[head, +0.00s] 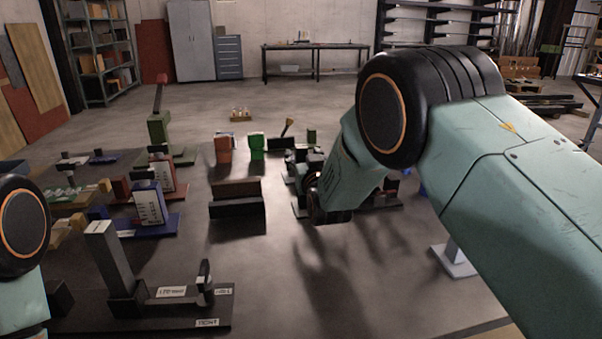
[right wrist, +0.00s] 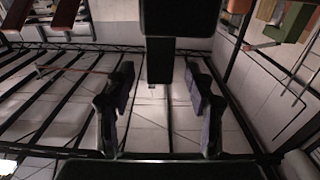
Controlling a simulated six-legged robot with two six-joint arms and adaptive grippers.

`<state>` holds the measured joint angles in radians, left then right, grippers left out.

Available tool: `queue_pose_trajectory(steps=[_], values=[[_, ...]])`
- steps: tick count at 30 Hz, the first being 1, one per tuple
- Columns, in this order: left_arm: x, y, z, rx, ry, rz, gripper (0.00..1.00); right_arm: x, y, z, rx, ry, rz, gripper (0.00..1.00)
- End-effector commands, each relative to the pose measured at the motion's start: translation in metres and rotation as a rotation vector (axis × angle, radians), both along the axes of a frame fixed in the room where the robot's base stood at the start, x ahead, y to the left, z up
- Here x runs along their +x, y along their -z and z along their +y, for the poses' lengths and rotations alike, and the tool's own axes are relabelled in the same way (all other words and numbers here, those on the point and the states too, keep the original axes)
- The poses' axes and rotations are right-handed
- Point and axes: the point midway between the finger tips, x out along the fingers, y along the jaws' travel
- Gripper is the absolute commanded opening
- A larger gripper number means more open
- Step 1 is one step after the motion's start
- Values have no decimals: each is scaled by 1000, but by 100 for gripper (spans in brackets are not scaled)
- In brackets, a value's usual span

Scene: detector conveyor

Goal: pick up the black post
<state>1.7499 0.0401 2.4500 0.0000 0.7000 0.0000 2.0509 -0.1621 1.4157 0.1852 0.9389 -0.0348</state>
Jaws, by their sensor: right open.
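A dark, tall post (head: 110,258) stands slightly tilted in the picture on a black base plate (head: 150,322) at the lower left of the head view. It is the likeliest black post, though other dark parts are near. My right gripper (head: 326,208) hangs at the middle, well right of that post, its fingers mostly hidden by my arm. In the right wrist view its two fingers (right wrist: 160,105) stand apart with no object clearly between them. A black block-like shape (right wrist: 160,60) reaches down at the top there; I cannot tell what it is. My left gripper is out of view.
A dark block-shaped stand (head: 237,207) sits between the post and my right gripper. Red (head: 223,148) and green (head: 256,146) blocks stand behind it. Several coloured fixtures fill the left side. The floor right of the base plate is clear.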

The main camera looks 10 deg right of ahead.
Motion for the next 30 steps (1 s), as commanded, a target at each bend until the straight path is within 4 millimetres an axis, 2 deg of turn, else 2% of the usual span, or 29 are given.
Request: queue_pose_trajectory(steps=[6, 14, 30], values=[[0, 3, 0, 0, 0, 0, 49, 16, 1, 0, 0, 0, 0, 55], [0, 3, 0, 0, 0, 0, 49, 18, 0, 0, 0, 0, 1, 55], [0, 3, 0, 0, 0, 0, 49, 18, 0, 0, 0, 0, 1, 9]])
